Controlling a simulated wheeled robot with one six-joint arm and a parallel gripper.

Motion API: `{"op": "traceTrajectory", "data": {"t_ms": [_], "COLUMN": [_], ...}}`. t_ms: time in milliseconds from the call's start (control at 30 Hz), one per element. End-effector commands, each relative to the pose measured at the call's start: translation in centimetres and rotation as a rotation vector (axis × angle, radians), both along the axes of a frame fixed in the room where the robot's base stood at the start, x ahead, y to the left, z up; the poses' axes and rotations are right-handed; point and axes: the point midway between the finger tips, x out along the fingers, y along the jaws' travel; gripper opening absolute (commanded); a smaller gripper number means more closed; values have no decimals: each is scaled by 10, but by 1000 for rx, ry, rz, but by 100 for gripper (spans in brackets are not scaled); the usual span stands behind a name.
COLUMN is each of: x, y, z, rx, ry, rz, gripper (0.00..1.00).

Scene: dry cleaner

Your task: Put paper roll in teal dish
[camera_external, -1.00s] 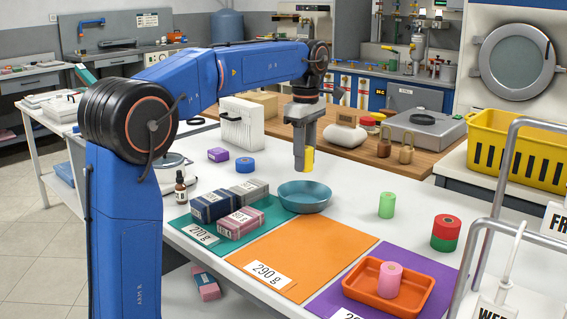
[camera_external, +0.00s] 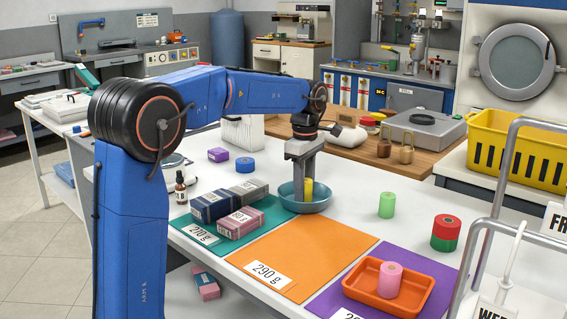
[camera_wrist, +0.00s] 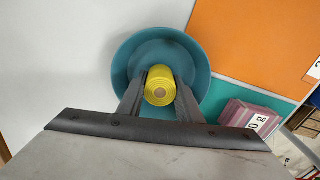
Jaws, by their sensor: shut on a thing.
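The teal dish (camera_external: 326,201) sits on the white table at the back edge of the teal mat. It also shows in the wrist view (camera_wrist: 125,60). A yellow paper roll (camera_external: 308,190) is upright inside the dish's outline, between the fingers of my gripper (camera_external: 304,188). In the wrist view the yellow roll (camera_wrist: 160,86) is seen from above, with my gripper (camera_wrist: 160,90) shut on its sides. Whether its lower end touches the dish floor I cannot tell. A pink roll (camera_external: 390,280), a green roll (camera_external: 387,205) and a stacked red and green roll (camera_external: 446,232) stand elsewhere.
Several labelled boxes (camera_external: 212,207) lie on the teal mat (camera_external: 186,229), close left of the dish. The orange mat (camera_external: 330,250) in front is bare but for its label. An orange tray (camera_external: 425,297) holds the pink roll. A blue tape roll (camera_external: 245,165) lies behind the boxes.

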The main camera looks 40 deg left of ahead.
Motion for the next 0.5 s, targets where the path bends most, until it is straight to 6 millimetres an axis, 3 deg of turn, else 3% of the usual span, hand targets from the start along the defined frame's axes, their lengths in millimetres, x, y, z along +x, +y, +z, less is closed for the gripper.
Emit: {"op": "traceTrajectory", "data": {"t_ms": [367, 400, 467, 500], "x": [0, 0, 0, 0], "y": [0, 0, 0, 0], "z": [-6, -6, -6, -6], "rx": [0, 0, 0, 0], "ry": [-1, -1, -1, -1], "rz": [0, 0, 0, 0], "gripper": [10, 39, 51, 51]}}
